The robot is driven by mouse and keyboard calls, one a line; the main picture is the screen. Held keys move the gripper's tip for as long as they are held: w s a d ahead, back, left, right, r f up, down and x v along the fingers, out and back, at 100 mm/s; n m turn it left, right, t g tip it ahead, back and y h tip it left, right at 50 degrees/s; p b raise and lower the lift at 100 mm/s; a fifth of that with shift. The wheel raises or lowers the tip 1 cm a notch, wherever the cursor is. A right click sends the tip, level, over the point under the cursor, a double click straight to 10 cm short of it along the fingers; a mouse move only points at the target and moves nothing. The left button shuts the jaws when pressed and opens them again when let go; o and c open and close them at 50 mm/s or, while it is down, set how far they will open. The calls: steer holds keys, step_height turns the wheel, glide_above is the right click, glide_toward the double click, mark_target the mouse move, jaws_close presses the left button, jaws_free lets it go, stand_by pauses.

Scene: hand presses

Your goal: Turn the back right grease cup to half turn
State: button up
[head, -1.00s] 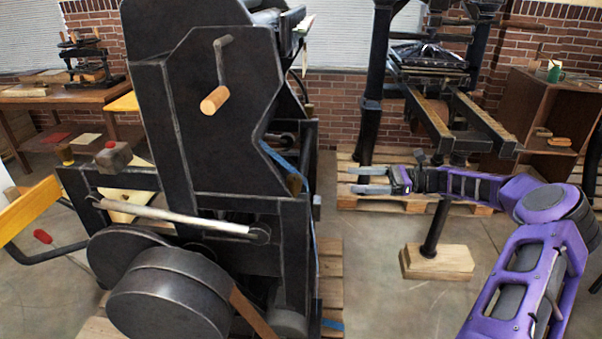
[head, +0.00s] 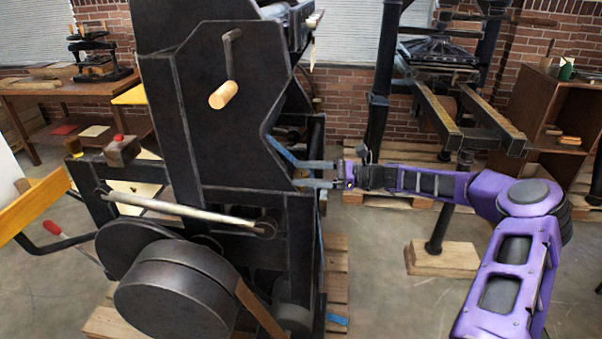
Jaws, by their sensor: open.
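The large black press (head: 225,130) fills the left and middle of the head view. My gripper (head: 303,175) is open and empty, its two grey fingers pointing left at the press's right edge. The fingers overlap the press frame in the picture; I cannot tell whether they touch it. No grease cup can be made out clearly at the back right of the press, and that side is largely hidden by the frame. A small brass-coloured piece (head: 74,156) sits on the far left frame corner; I cannot tell what it is.
A wooden-handled crank (head: 224,95), a pale bar (head: 180,210) and a black drum (head: 175,298) are on the press's near side. A second press (head: 440,70) stands behind my arm. A post on a wooden block (head: 442,258) stands below it. Floor is open at lower right.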

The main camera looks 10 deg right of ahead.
steer(key=shift+w+a, duration=0.15)
steer(key=shift+a, duration=0.45)
